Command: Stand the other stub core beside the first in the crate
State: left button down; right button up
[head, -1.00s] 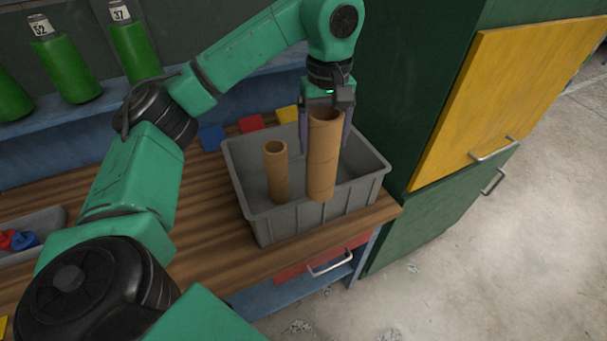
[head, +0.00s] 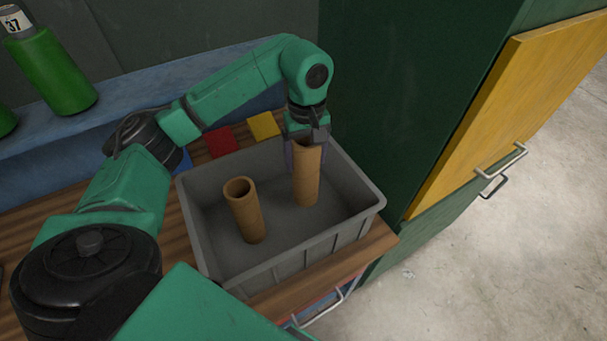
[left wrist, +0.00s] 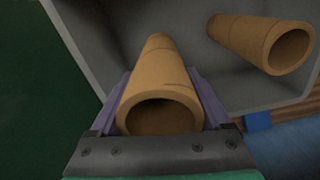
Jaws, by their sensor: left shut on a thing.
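A grey crate (head: 283,271) stands on the wooden bench. One brown stub core (head: 246,214) stands upright in its left part, with no gripper on it. The other stub core (head: 307,176) is upright in the right part of the crate, apart from the first. My left gripper (head: 304,150) is shut on this core near its top. In the left wrist view the held core (left wrist: 160,85) lies between the two purple fingers, and the free core (left wrist: 262,42) shows at the upper right. Whether the held core's base touches the crate floor I cannot tell. My right gripper is not in view.
Red (head: 220,142) and yellow (head: 264,126) blocks lie behind the crate, with a blue one partly hidden by my arm. A green cabinet with a yellow door (head: 510,110) stands close on the right. Green bottles (head: 50,70) stand on the blue shelf.

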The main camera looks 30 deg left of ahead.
aim_at(306, 177)
pick_arm(q)
jog(key=f, duration=0.2)
jog(key=f+p, duration=0.1)
jog(key=f, duration=0.3)
jog(key=shift+w+a+f+p, duration=0.15)
jog(key=shift+w+f+p, duration=0.1)
jog(key=shift+w+p, duration=0.05)
jog(key=shift+s+f, duration=0.1)
jog(key=shift+f, duration=0.5)
grip_release()
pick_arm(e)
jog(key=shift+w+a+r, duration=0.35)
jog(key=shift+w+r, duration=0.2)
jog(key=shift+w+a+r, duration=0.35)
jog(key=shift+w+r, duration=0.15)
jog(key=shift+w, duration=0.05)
